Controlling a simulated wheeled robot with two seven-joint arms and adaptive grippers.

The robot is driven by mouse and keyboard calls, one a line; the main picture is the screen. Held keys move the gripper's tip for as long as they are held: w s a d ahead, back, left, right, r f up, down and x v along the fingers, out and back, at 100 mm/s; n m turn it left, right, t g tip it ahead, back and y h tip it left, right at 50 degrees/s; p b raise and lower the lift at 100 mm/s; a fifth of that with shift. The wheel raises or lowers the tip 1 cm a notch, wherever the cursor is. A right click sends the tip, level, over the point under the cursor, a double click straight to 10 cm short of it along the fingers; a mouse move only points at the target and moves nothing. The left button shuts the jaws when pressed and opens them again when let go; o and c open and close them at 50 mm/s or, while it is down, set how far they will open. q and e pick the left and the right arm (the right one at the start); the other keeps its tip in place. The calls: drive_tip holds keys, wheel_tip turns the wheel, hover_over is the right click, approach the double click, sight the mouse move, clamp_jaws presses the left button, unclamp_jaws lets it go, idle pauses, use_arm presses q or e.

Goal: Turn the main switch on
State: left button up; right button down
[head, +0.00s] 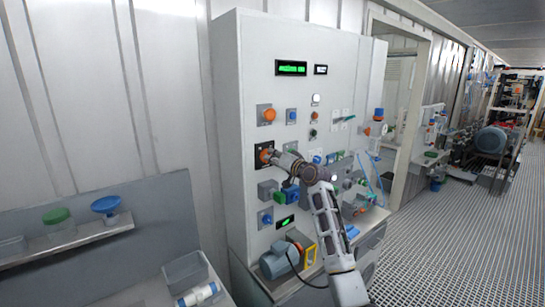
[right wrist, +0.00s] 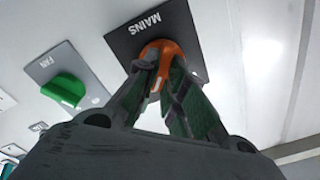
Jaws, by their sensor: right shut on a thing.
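The main switch is an orange knob (head: 264,155) on a black plate (head: 259,147) on the front of a tall white cabinet (head: 252,60). The right wrist view shows the same orange knob (right wrist: 160,47) and its black plate (right wrist: 184,22), marked MAINS. My right gripper (head: 271,157) reaches the knob from the right. In the right wrist view, my right gripper (right wrist: 160,72) is shut on the knob, with a finger on each side. The fingers hide part of the knob, and its exact setting is hard to tell. My left gripper is not in view.
A green FAN switch (right wrist: 65,88) sits on a grey plate beside the MAINS plate. A lit green display (head: 291,68) is high on the cabinet. An orange knob (head: 268,114) is above the main switch. A blue-grey motor (head: 280,260) stands low in front.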

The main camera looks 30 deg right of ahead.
drive_tip(key=shift+f, duration=0.1)
drive_tip(key=c, duration=1.5)
unclamp_jaws()
drive_tip(key=shift+s, duration=0.1)
drive_tip(key=shift+s+d, duration=0.1)
drive_tip(key=shift+s, duration=0.6)
drive_tip(key=s, duration=1)
drive_tip(key=shift+s+d, duration=0.2)
drive_tip(key=shift+d, duration=0.15)
